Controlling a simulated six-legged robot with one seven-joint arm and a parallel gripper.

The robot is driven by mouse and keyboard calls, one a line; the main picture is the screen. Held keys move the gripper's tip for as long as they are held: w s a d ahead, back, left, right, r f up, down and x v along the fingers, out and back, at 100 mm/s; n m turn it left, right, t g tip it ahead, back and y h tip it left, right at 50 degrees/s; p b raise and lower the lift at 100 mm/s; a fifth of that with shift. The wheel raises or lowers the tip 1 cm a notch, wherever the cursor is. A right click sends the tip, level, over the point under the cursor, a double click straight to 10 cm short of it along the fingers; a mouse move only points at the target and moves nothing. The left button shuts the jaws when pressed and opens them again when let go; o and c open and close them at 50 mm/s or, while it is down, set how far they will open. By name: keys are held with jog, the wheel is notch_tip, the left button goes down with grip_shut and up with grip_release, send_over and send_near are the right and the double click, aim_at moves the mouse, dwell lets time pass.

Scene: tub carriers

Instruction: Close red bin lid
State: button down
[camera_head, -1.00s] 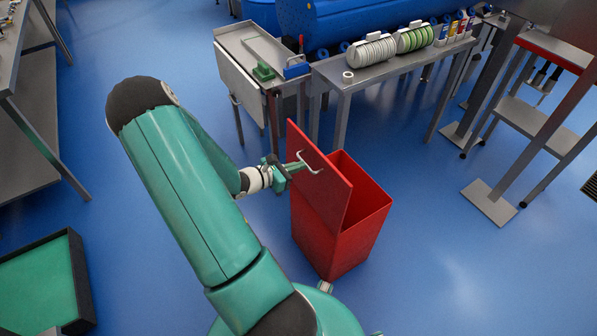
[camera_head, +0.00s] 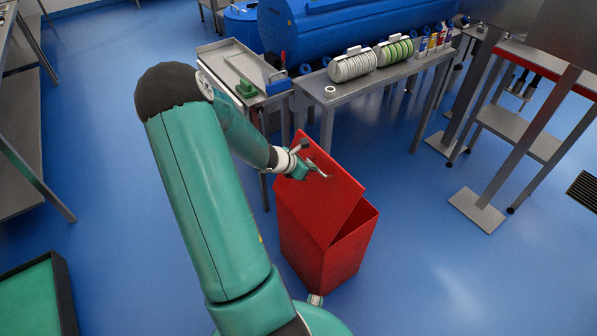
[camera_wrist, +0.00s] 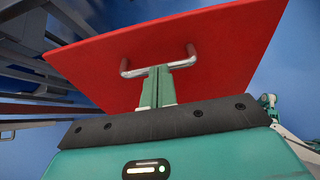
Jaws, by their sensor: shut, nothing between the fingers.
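The red bin (camera_head: 318,252) stands on the blue floor in the head view. Its red lid (camera_head: 335,195) is tilted, part open, with a dark gap at the right side. The lid also fills much of the wrist view (camera_wrist: 215,45). A metal handle (camera_head: 322,177) is fixed to the lid's outer face; it shows in the wrist view (camera_wrist: 135,70) as a U-shaped bar. My gripper (camera_head: 306,171) is at the lid's outer face by the handle. In the wrist view its green fingers (camera_wrist: 157,72) are together, with tips at the handle bar; exact contact cannot be told.
A metal table (camera_head: 385,80) with reels and bottles stands behind the bin. A tray cart (camera_head: 235,70) is at its left. Steel racks (camera_head: 540,140) stand at the right. A green-floored tray (camera_head: 30,295) lies at lower left. The floor right of the bin is clear.

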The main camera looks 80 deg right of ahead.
aim_at(327, 161)
jog(key=s+d+f+y, duration=0.1)
jog(key=s+d, duration=0.1)
jog(key=s+d+f+t+y, duration=0.1)
jog(key=d, duration=0.1)
jog(key=s+d+t, duration=0.1)
jog(key=s+d, duration=0.1)
jog(key=shift+s+f+y, duration=0.3)
jog(key=shift+f+y, duration=0.1)
jog(key=s+d+f+t+y, duration=0.2)
jog(key=s+d+f, duration=0.2)
jog(key=f, duration=0.3)
jog(key=s+d+f+t+y, duration=0.2)
jog(key=s+d+f, duration=0.2)
jog(key=f, duration=0.4)
jog(key=shift+d+f, duration=0.3)
jog(key=shift+d, duration=0.3)
